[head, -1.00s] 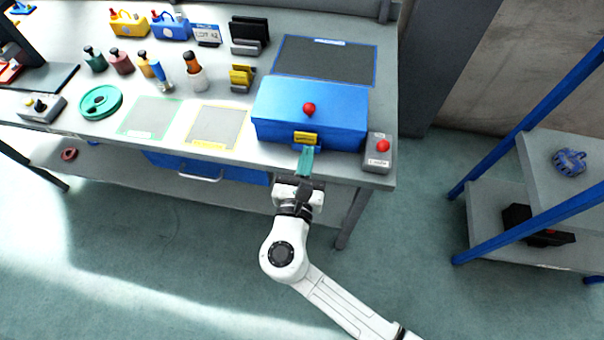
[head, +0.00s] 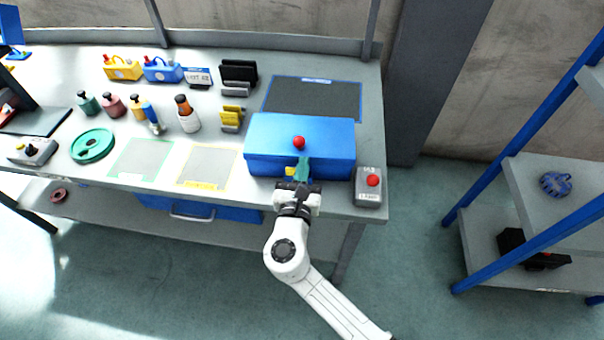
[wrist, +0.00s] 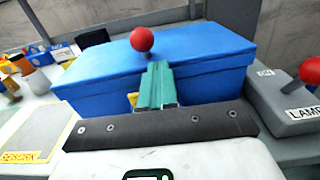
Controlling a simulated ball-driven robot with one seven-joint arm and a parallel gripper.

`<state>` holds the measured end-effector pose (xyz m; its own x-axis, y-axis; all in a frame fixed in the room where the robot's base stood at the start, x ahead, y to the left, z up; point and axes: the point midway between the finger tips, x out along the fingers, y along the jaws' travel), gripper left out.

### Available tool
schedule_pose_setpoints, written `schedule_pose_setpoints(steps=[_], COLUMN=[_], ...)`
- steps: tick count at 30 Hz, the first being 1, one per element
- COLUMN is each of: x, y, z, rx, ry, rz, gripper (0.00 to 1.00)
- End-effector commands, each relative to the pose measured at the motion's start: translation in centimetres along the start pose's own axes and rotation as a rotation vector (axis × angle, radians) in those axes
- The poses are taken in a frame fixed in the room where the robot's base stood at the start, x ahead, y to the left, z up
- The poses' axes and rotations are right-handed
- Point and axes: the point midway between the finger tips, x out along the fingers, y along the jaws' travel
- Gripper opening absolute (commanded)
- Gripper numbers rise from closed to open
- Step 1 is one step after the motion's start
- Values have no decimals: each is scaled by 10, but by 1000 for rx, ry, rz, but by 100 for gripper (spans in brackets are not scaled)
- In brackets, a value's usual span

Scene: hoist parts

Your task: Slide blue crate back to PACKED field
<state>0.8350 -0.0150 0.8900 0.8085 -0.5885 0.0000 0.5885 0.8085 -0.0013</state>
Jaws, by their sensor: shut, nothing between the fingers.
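The blue crate (head: 330,160), a closed box with a red ball knob (head: 299,142) on its lid, sits near the bench's front edge. A yellow tag (head: 290,172) on its front is partly hidden by my fingers. Behind it lies a dark field with a blue outline (head: 312,98); its label is too small to read. My gripper (head: 302,168) is shut and empty at the middle of the crate's front. In the wrist view, the teal fingers (wrist: 157,86) overlap the front of the crate (wrist: 215,75); contact cannot be told for sure.
The dark field is clear.

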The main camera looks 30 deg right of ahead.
Motion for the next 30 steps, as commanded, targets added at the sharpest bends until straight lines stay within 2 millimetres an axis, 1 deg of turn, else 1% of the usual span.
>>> schedule_pose_setpoints(steps=[1,6,9,11,15,30], x=[16,60,78,85,90,87], y=[-2,-2,-1,-1,-1,-1], z=[-1,-2,-2,-1,0,0], rx=[3,3,3,2,1,1], ry=[-2,-3,-2,-1,0,0], rz=[-7,-7,-5,-4,-2,-3], gripper=[0,0,0,0,0,0])
